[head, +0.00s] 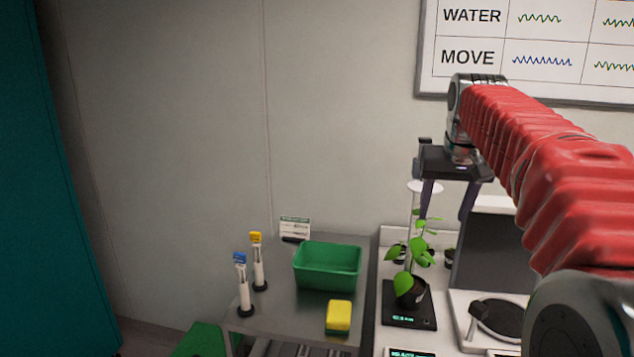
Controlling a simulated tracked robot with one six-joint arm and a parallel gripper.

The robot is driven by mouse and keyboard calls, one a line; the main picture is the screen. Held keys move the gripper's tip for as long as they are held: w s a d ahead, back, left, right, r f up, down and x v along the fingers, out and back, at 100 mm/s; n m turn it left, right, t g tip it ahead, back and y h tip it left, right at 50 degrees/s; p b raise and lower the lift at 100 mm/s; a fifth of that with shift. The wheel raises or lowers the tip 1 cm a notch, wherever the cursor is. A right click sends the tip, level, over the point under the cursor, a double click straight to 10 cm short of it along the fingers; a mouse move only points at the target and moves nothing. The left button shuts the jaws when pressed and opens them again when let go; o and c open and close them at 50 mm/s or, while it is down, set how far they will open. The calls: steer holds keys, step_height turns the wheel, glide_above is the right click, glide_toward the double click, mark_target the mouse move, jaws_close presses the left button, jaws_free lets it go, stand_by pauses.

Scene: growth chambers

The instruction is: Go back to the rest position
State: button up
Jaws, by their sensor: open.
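My gripper (446,208) hangs from the end of my red-sleeved arm, on the right of the head view. Its two dark fingers point down and are apart, with nothing seen held. A potted plant (420,258) with green leaves stands below and slightly left of the gripper, in a black pot on a dark scale (410,317) with a lit display. A clear tube with a white rim (425,187) stands upright behind the plant, its top overlapping the gripper's left finger in the picture. I cannot tell how far the fingers are from the leaves or tube.
A round-plated device (497,320) stands right. A whiteboard (530,95) hangs behind. Air above the table is clear.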

steer(key=s+a+f, duration=0.3)
steer(key=s+f, duration=0.3)
steer(key=s, duration=0.4)
steer(key=s+a+f+n, duration=0.1)
steer(key=s+a+f, duration=0.3)
steer(key=s, duration=0.6)
steer(key=s+a+f+n+t, duration=0.1)
steer(key=s+a+f, duration=0.2)
steer(key=s+f, duration=0.6)
steer(key=shift+s+a+y, duration=0.3)
steer(key=shift+s+y, duration=0.1)
steer(key=shift+s, duration=0.5)
